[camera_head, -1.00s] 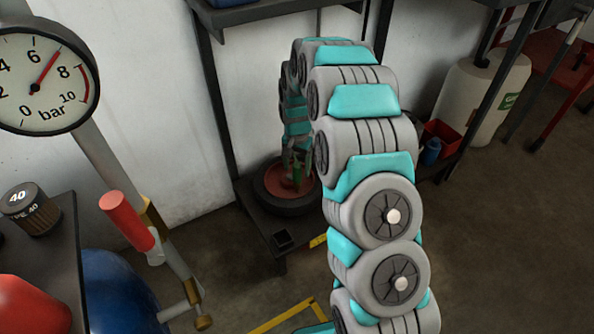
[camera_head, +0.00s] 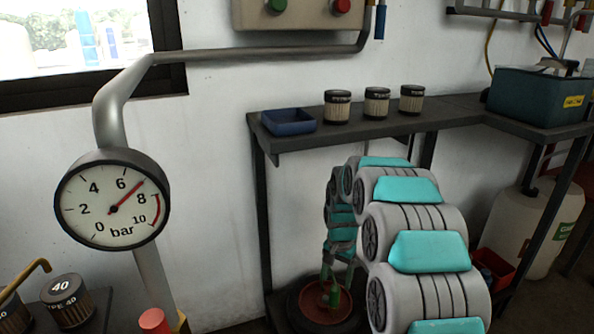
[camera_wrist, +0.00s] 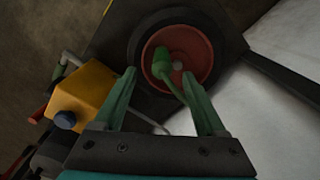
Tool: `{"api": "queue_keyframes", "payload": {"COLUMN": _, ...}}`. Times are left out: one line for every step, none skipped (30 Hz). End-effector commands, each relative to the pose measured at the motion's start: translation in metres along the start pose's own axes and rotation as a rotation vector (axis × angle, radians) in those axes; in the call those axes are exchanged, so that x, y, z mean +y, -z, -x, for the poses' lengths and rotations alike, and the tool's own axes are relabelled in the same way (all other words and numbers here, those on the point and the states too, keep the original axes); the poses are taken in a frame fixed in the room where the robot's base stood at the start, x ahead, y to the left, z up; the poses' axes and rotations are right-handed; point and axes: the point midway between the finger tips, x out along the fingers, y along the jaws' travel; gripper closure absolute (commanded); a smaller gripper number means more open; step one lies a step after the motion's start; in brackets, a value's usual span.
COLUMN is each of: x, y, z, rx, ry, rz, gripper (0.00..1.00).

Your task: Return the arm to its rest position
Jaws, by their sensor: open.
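My arm, grey with teal covers, arches over from the lower right in the head view and hangs down at its far end. My gripper (camera_head: 333,283) is at that end, low in front of the shelf unit. In the wrist view my gripper (camera_wrist: 160,95) has its two green fingers spread wide with nothing between them. Beyond the fingertips is a red dish-like hub inside a dark ring (camera_wrist: 205,62). A green object (camera_wrist: 163,62) with a thin stem lies in the red hub, apart from the fingers. The red hub (camera_head: 312,305) also shows in the head view, partly hidden by my gripper.
A dark shelf (camera_head: 400,122) holds a blue tray (camera_head: 289,121), several filter canisters (camera_head: 338,106) and a teal bin (camera_head: 540,97). A pressure gauge (camera_head: 113,200) on a pipe stands at left. A white tank (camera_head: 527,225) and red box (camera_head: 494,268) are at right.

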Motion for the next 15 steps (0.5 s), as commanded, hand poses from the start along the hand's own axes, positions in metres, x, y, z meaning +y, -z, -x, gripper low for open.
{"api": "queue_keyframes", "payload": {"x": 0.004, "y": -0.006, "z": 0.008, "rx": -0.002, "ry": 0.0, "rz": 0.013, "gripper": 0.27}}
{"api": "queue_keyframes", "payload": {"x": 0.007, "y": -0.011, "z": 0.013, "rx": -0.005, "ry": -0.002, "rz": 0.022, "gripper": 0.27}}
{"api": "queue_keyframes", "payload": {"x": 0.012, "y": -0.018, "z": 0.022, "rx": -0.007, "ry": -0.002, "rz": 0.039, "gripper": 0.27}}
{"api": "queue_keyframes", "payload": {"x": 0.015, "y": -0.024, "z": 0.029, "rx": -0.008, "ry": -0.002, "rz": 0.053, "gripper": 0.27}}
{"api": "queue_keyframes", "payload": {"x": 0.02, "y": -0.031, "z": 0.036, "rx": -0.012, "ry": -0.003, "rz": 0.067, "gripper": 0.27}}
{"api": "queue_keyframes", "payload": {"x": 0.026, "y": -0.041, "z": 0.045, "rx": -0.017, "ry": -0.006, "rz": 0.087, "gripper": 0.27}}
{"api": "queue_keyframes", "payload": {"x": 0.031, "y": -0.048, "z": 0.052, "rx": -0.021, "ry": -0.007, "rz": 0.103, "gripper": 0.27}}
{"api": "queue_keyframes", "payload": {"x": 0.036, "y": -0.056, "z": 0.058, "rx": -0.024, "ry": -0.008, "rz": 0.118, "gripper": 0.27}}
{"api": "queue_keyframes", "payload": {"x": 0.043, "y": -0.065, "z": 0.066, "rx": -0.027, "ry": -0.009, "rz": 0.138, "gripper": 0.27}}
{"api": "queue_keyframes", "payload": {"x": 0.047, "y": -0.072, "z": 0.073, "rx": -0.029, "ry": -0.009, "rz": 0.153, "gripper": 0.27}}
{"api": "queue_keyframes", "payload": {"x": 0.053, "y": -0.08, "z": 0.078, "rx": -0.032, "ry": -0.011, "rz": 0.168, "gripper": 0.27}}
{"api": "queue_keyframes", "payload": {"x": 0.06, "y": -0.09, "z": 0.084, "rx": -0.038, "ry": -0.013, "rz": 0.188, "gripper": 0.27}}
{"api": "queue_keyframes", "payload": {"x": 0.065, "y": -0.097, "z": 0.09, "rx": -0.039, "ry": -0.014, "rz": 0.203, "gripper": 0.27}}
{"api": "queue_keyframes", "payload": {"x": 0.07, "y": -0.104, "z": 0.096, "rx": -0.041, "ry": -0.014, "rz": 0.217, "gripper": 0.27}}
{"api": "queue_keyframes", "payload": {"x": 0.078, "y": -0.115, "z": 0.102, "rx": -0.046, "ry": -0.017, "rz": 0.238, "gripper": 0.27}}
